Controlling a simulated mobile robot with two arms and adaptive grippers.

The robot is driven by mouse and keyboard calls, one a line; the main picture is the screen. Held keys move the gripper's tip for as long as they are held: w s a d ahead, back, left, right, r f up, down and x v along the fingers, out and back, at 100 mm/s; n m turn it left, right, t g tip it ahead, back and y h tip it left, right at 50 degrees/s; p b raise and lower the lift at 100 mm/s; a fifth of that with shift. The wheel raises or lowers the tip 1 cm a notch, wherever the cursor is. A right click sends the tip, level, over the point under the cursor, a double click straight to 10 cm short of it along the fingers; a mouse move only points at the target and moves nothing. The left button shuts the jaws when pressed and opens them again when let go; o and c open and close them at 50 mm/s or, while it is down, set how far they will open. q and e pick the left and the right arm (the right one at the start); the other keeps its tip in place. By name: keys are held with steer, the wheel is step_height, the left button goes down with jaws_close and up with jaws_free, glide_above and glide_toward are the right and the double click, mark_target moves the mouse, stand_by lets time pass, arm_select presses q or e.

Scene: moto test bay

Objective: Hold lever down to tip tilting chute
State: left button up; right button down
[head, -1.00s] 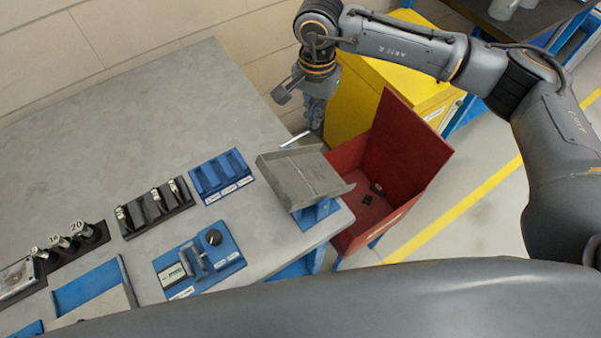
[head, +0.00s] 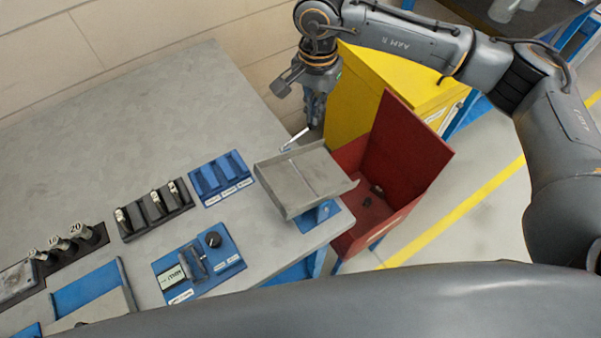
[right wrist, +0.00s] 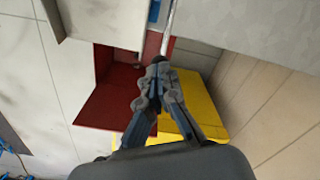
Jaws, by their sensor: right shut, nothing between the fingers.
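The tilting chute (head: 290,183) is a grey metal tray on a blue base (head: 318,215) at the bench's right corner. It looks empty, and its right end faces the red bin (head: 420,150). The lever (head: 295,139) is a thin silver rod rising from the chute's back edge. My right gripper (head: 316,124) is shut and empty at the lever's outer end. In the right wrist view the closed fingertips (right wrist: 158,62) lie close to the rod (right wrist: 169,30); I cannot tell whether they touch. My left gripper is out of view.
Small dark pieces (head: 375,189) lie in the red bin. A yellow cabinet (head: 385,85) stands behind it. Blue (head: 222,178) and black (head: 153,208) racks and a blue control panel (head: 198,265) sit left of the chute. The bench's back area is clear.

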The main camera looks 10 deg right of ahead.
steer(key=shift+r+p, duration=0.95)
steer(key=shift+r, duration=2.2)
